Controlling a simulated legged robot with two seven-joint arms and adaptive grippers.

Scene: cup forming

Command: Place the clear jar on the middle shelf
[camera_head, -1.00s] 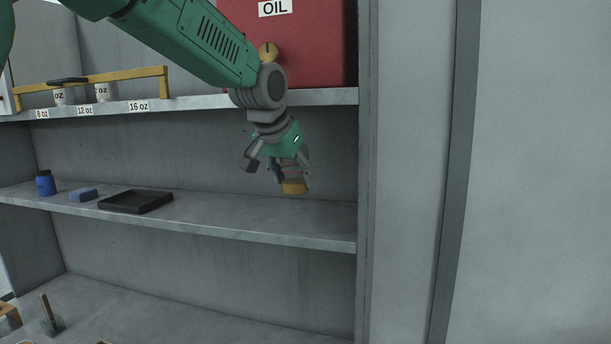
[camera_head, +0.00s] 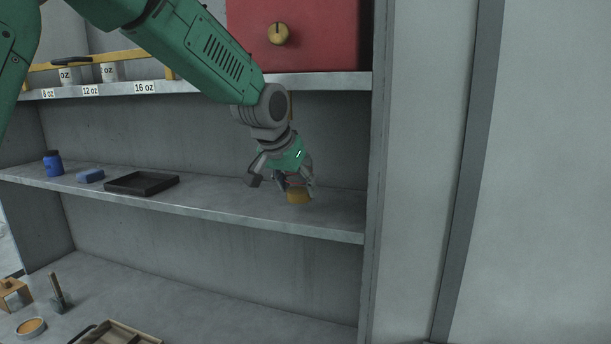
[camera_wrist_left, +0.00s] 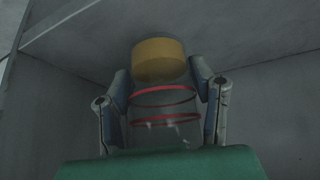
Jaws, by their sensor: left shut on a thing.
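My left gripper (camera_head: 284,184) is over the right part of the middle shelf (camera_head: 225,205), pointing down. It is shut on the clear jar, whose yellow end (camera_head: 299,195) shows just below the fingers. In the left wrist view the gripper (camera_wrist_left: 160,95) has one finger on each side of the clear jar (camera_wrist_left: 165,108). The jar's see-through wall has red rings, and its yellow end is away from the wrist. The yellow end is at or just above the shelf surface; I cannot tell whether it touches.
A black tray (camera_head: 141,184), a blue sponge-like block (camera_head: 90,176) and a blue bottle (camera_head: 53,164) are on the middle shelf to the left. The upper shelf holds a red container (camera_head: 310,40). The shelf between tray and gripper is clear. A side wall (camera_head: 375,200) stands at right.

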